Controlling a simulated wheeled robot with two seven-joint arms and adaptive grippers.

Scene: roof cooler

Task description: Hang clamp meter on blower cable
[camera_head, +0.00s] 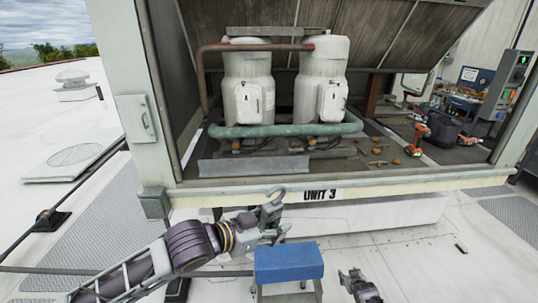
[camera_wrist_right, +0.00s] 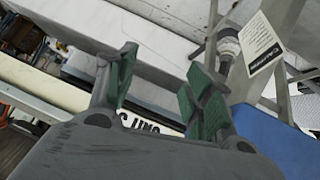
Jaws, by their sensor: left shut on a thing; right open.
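The clamp meter (camera_head: 271,208) is a grey-green tool with an open, hook-like jaw at its top. In the head view it stands roughly upright in front of the unit's lower frame, just left of the "UNIT 3" label. My left gripper (camera_head: 268,232) is shut on it and partly hides its body. My right gripper (camera_head: 357,281) is low in the head view, right of the blue-topped stand and apart from the meter. In the right wrist view its green-padded fingers (camera_wrist_right: 163,90) are spread with nothing between them. I cannot make out the blower cable for certain.
The open rooftop unit holds two white compressors (camera_head: 248,88) with a teal pipe (camera_head: 285,130) in front. Its front sill (camera_head: 400,181) runs across the view. A blue-topped stand (camera_head: 288,262) is before it. Orange drills (camera_head: 418,138) and small parts lie inside at right.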

